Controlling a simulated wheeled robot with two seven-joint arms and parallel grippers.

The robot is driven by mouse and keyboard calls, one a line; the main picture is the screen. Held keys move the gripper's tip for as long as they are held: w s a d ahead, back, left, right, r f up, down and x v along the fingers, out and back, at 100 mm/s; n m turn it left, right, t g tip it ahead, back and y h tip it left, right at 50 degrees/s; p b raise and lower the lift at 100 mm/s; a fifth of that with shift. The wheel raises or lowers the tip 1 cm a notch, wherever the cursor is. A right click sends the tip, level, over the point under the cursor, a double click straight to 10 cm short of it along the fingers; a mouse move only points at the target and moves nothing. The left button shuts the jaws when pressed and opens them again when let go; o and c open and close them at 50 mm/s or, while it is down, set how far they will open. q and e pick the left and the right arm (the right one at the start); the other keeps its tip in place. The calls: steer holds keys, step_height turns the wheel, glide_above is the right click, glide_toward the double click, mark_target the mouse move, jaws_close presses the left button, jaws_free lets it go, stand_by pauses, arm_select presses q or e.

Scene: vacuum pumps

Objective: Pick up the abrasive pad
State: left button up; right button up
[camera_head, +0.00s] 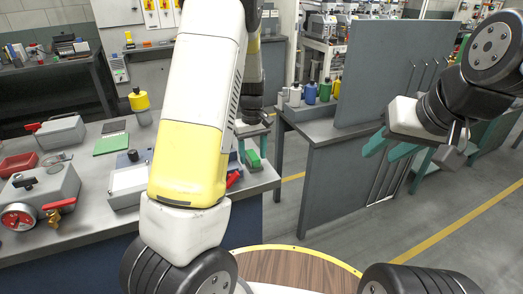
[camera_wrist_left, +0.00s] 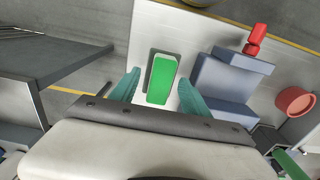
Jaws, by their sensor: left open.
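The abrasive pad, a green block with a grey layer (camera_wrist_left: 161,79), lies on the pale tabletop near the bench edge in the left wrist view. It also shows in the head view (camera_head: 254,160), partly behind my left arm. My left gripper (camera_head: 252,147) is open above it, pointing down. In the left wrist view its two teal fingers stand on either side of the pad, with gaps between. My right gripper (camera_head: 382,154) is open and empty, out over the floor on the right.
Beside the pad are a blue-grey block (camera_wrist_left: 230,80), a red-capped item (camera_wrist_left: 254,38) and a red round part (camera_wrist_left: 295,102). A grey pump (camera_head: 40,195), a flat green sheet (camera_head: 110,143) and a yellow-topped bottle (camera_head: 139,100) stand on the bench. A grey partition (camera_head: 390,70) stands right.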

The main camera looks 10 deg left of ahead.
mark_target(253, 155)
arm_select(q)
steer(key=shift+f, duration=0.45)
steer(key=shift+c, duration=0.4)
jaws_close()
steer(key=shift+r, duration=0.1)
step_height(253, 155, up, 10)
steer(key=shift+f, duration=0.1)
